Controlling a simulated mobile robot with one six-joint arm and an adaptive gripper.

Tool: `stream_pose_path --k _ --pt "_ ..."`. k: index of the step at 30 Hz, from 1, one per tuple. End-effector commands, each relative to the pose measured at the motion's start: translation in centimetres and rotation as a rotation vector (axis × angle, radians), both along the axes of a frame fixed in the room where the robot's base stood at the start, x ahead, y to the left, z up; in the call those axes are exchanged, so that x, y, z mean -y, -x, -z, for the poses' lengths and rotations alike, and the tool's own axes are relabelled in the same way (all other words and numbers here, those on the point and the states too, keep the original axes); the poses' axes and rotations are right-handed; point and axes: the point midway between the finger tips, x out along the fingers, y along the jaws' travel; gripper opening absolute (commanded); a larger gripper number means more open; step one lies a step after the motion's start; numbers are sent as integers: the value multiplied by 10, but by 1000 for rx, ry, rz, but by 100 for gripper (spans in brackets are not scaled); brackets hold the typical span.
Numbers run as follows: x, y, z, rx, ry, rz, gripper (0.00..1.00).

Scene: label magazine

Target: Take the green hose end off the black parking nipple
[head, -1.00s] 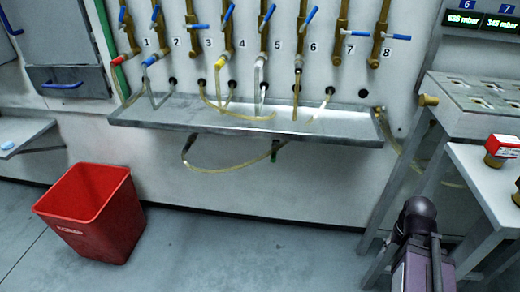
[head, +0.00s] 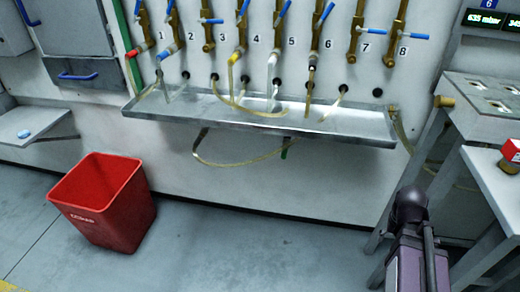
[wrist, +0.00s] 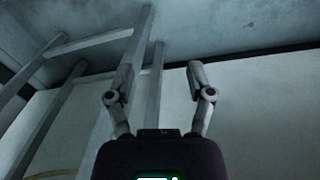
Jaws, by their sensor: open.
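The green hose end (head: 285,150) shows in the head view just under the front of the metal tray, at the right end of a yellowish hose (head: 240,163) that hangs in a loop below the tray. The black parking nipple cannot be made out clearly there. My gripper (wrist: 158,80) shows in the wrist view with its two fingers apart and nothing between them. It faces a pale wall and metal legs, and the green hose end is not in that view. In the head view only part of my arm shows at the lower right.
The metal tray (head: 330,132) runs along the wall below several numbered brass valves with blue levers. A red bin (head: 105,210) stands on the floor at the left. A metal bench (head: 490,190) stands at the right. The floor between bin and bench is clear.

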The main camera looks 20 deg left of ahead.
Motion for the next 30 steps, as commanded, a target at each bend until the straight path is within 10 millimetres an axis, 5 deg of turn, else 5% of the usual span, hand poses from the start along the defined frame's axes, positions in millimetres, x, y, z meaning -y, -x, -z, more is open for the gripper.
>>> stream_pose_path --k 14,30 --pt "-99 -48 -38 150 215 -116 69" --pt "-253 -70 -95 430 386 -273 69"
